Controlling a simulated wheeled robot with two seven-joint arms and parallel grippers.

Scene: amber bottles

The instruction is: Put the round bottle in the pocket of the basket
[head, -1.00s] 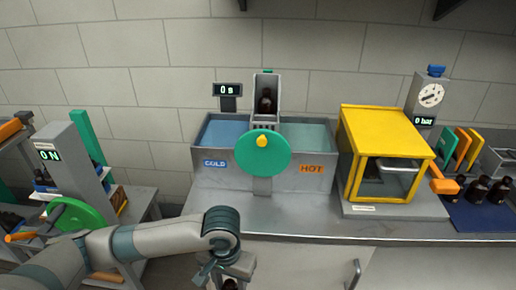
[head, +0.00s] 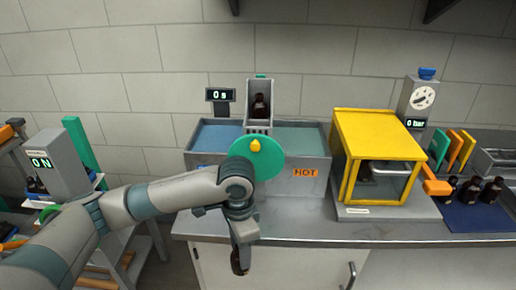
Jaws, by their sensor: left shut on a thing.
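My left gripper (head: 240,247) points down in front of the counter's front edge, shut on a dark amber bottle (head: 239,264). The gripper hides the bottle's upper part, so I cannot tell its full shape. The grey basket (head: 250,92) stands raised between the two baths, behind the green wheel (head: 265,155). Another dark bottle (head: 260,106) stands upright in the basket. The held bottle is below and in front of the basket, apart from it. My right gripper is not in view.
The cold bath (head: 213,137) and hot bath (head: 304,139) flank the basket. A yellow cabinet (head: 378,128) stands to the right. Several dark bottles stand on a blue mat (head: 470,221) at the far right. The counter front (head: 300,228) is clear.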

